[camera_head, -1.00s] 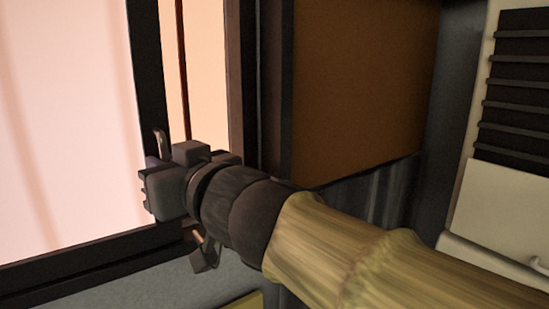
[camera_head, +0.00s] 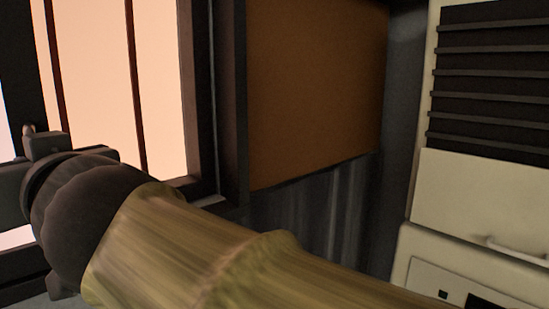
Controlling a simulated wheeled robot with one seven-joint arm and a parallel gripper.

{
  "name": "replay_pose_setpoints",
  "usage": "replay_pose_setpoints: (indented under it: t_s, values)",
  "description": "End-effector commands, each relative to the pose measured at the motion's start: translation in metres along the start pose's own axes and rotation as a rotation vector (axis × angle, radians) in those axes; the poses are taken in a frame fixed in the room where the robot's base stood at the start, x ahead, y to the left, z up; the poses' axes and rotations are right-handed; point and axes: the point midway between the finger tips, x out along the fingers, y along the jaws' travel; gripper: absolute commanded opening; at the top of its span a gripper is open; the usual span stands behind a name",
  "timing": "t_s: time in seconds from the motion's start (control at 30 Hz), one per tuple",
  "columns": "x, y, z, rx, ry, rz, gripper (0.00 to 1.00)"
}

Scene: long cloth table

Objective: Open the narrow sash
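The sash shows at the left edge as a dark upright stile (camera_head: 18,70), with a sliver of pale pane beyond it and a dark bottom rail (camera_head: 20,265). To its right is a wide peach opening (camera_head: 100,70) crossed by thin dark vertical bars, reaching to the dark window frame (camera_head: 200,90). My gripper (camera_head: 22,160) is at the left edge, in front of the lower stile. My wrist hides most of its fingers, and part is cut off by the picture edge. I cannot see whether it touches or grips the stile.
A brown panel (camera_head: 315,90) in a dark surround stands right of the window. Farther right is a cream cabinet (camera_head: 480,195) with dark louvres (camera_head: 490,80) and a handle. My arm crosses the lower foreground and hides what lies below.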

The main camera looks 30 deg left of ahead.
Motion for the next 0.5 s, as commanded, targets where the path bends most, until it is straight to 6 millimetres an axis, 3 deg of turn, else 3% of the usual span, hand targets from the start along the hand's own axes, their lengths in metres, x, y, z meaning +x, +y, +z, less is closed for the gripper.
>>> replay_pose_setpoints:
  t_s: [0.43,0.47,0.5]
  values:
    - [-0.0003,0.0003,-0.0035,0.0,0.005,0.008,0.0]
    - [-0.0003,0.0003,-0.0035,0.0,0.005,0.008,0.13]
    - [-0.0003,0.0003,-0.0034,0.0,0.005,0.008,0.15]
